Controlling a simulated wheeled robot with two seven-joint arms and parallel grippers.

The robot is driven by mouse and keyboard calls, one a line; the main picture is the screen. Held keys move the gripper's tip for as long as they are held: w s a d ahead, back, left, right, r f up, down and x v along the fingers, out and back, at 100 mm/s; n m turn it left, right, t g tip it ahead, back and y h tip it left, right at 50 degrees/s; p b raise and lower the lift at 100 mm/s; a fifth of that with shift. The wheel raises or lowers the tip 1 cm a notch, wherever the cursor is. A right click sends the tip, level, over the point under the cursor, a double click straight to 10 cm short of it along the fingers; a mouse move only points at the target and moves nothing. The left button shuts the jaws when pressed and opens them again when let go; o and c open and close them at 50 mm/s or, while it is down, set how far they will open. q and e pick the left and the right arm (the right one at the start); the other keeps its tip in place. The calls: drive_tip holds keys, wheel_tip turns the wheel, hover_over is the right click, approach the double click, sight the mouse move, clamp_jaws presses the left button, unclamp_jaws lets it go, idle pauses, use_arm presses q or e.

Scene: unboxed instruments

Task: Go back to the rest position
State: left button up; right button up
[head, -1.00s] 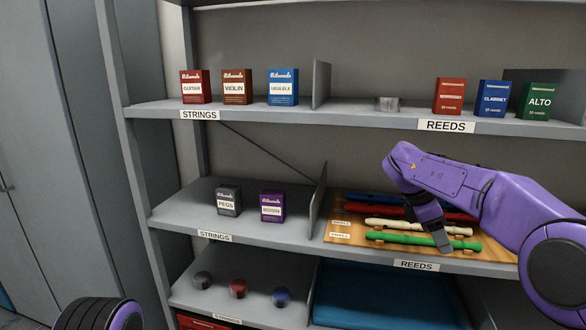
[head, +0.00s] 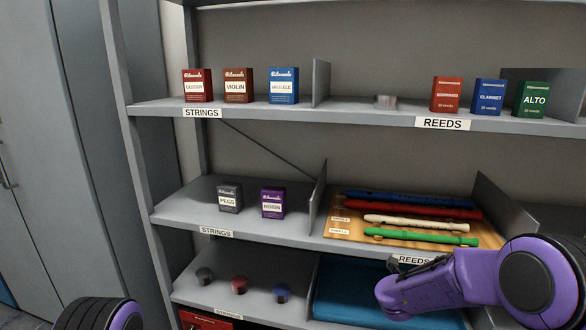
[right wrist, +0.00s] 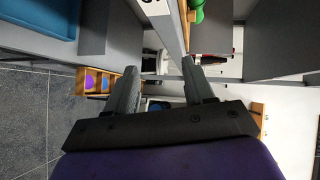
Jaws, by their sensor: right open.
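My right arm is folded low in front of the shelf in the head view, with its gripper (head: 420,264) near the front edge of the middle shelf by the lower REEDS label. In the right wrist view the right gripper (right wrist: 162,80) has its two fingers apart, with nothing held between them. The shelf edge shows just beyond the fingers; I cannot tell if they touch it. Of my left arm only a purple and black part shows at the bottom left of the head view; its gripper is out of view.
A wooden board (head: 345,232) holds blue, red, cream and green recorders (head: 420,237) on the middle shelf (head: 300,236). Boxes stand on the upper shelf (head: 350,112). A blue tray (head: 345,300) lies below, near my right arm. Grey cabinet doors (head: 60,150) stand at left.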

drive_tip(key=s+a+f+n+t+y, duration=0.1)
drive_tip(key=s+a+f+n+y, duration=0.1)
drive_tip(key=s+f+n, duration=0.35)
drive_tip(key=s+a+f+n+t+y, duration=0.1)
drive_tip(key=s+f+n+t+y, duration=0.1)
drive_tip(key=f+n, duration=0.55)
drive_tip(key=s+a+f+n+g+y, duration=0.1)
drive_tip(key=s+f, duration=0.4)
drive_tip(key=s, duration=0.6)
drive_tip(key=s+a+f+n+g+y, duration=0.2)
drive_tip(key=s+f+n, duration=0.3)
drive_tip(key=s, duration=0.6)
drive_tip(key=s+a+f+n+g+y, duration=0.2)
drive_tip(key=s+f, duration=0.4)
drive_tip(key=s, duration=0.5)
drive_tip(key=shift+n+g+y, duration=0.7)
drive_tip(key=shift+n+g, duration=0.2)
drive_tip(key=shift+n, duration=0.1)
